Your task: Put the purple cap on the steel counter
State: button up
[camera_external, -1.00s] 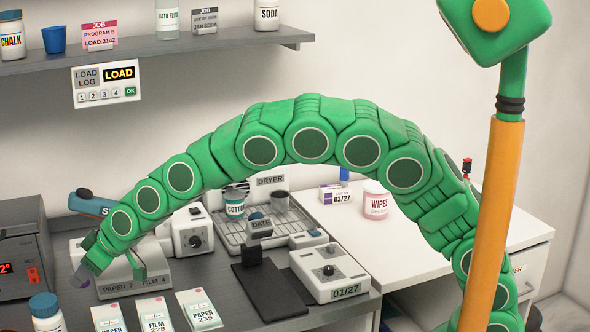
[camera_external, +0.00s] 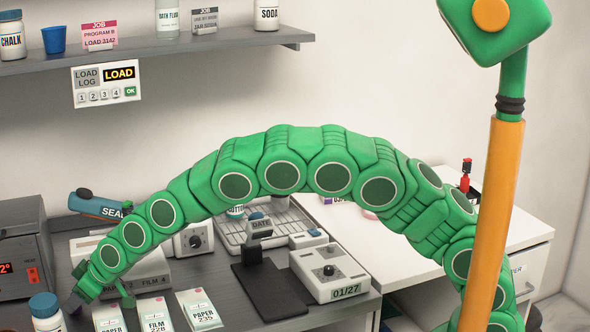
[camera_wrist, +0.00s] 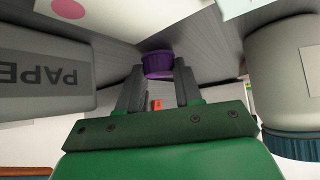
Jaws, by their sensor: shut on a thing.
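The purple cap (camera_wrist: 158,65) shows in the wrist view between the fingertips of my gripper (camera_wrist: 160,82), which is shut on it. In the external view my gripper (camera_external: 74,303) is low at the left, pointing down close to the grey steel counter (camera_external: 220,270). The cap is hard to make out there. In the wrist view the counter's grey surface (camera_wrist: 215,58) lies right behind the cap. I cannot tell whether the cap touches it.
A white bottle with a blue lid (camera_external: 46,312) stands close beside my gripper. The PAPER/FILM block (camera_external: 150,270) is behind it, and several labelled packets (camera_external: 158,314) lie to the right. A dark box (camera_external: 24,250) with a red display stands at the left.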

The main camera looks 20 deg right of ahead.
jog(key=shift+f, duration=0.15)
jog(key=o, duration=1.1)
jog(key=shift+s+d+r, duration=0.15)
jog(key=shift+d+r, duration=0.1)
jog(key=shift+r, duration=0.25)
jog(key=v, duration=1.1)
jog(key=shift+d, duration=0.1)
